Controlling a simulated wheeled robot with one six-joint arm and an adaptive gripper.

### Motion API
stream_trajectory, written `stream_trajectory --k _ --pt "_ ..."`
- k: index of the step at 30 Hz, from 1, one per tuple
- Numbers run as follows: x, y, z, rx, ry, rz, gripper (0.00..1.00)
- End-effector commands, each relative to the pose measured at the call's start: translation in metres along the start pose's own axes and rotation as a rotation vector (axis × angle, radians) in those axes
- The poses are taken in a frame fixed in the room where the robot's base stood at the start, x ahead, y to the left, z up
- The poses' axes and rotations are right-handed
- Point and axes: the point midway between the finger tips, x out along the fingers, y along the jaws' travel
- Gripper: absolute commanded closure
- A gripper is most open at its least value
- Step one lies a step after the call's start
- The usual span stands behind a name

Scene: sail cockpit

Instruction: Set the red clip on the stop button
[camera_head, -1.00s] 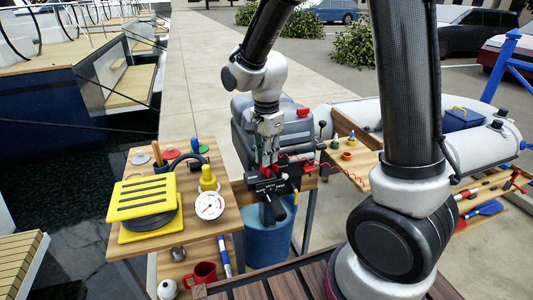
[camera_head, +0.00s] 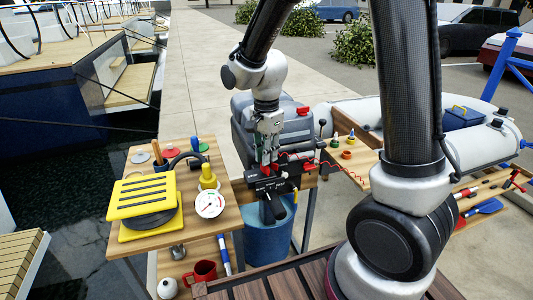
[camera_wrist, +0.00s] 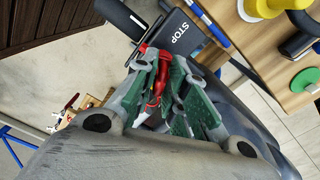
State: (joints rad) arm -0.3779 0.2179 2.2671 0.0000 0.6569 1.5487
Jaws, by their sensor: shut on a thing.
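My gripper (camera_head: 268,158) points down over the black outboard motor part (camera_head: 272,180) at the middle of the head view. In the wrist view my gripper (camera_wrist: 165,95) is shut on the red clip (camera_wrist: 157,77), which sits between the green-padded fingers. A black plate lettered STOP (camera_wrist: 182,32) lies just beyond the fingertips. The red clip end is close to this plate's edge. The stop button itself is hidden by the fingers and clip, so I cannot tell whether the clip touches it. A red coiled cord (camera_head: 340,168) runs right from the motor area.
A wooden table (camera_head: 228,228) at left holds a yellow foot pump (camera_head: 142,200), a round gauge (camera_head: 210,204) and several small items. A red mug (camera_head: 200,272) stands below. A blue bucket (camera_head: 268,243) is under the motor. A grey inflatable boat (camera_head: 480,145) lies at right.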

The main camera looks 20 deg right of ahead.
Motion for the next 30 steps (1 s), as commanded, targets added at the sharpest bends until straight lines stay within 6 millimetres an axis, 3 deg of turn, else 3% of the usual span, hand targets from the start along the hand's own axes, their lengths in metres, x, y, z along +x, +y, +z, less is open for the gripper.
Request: stream_trajectory --k 19,20,21,30 --pt "0.012 0.0 0.0 0.0 0.0 0.001 1.0" --pt "0.012 0.0 0.0 0.0 0.0 0.0 0.84" --pt "0.012 0.0 0.0 0.0 0.0 0.0 0.77" --pt "0.011 0.0 0.0 0.0 0.0 0.0 0.77"
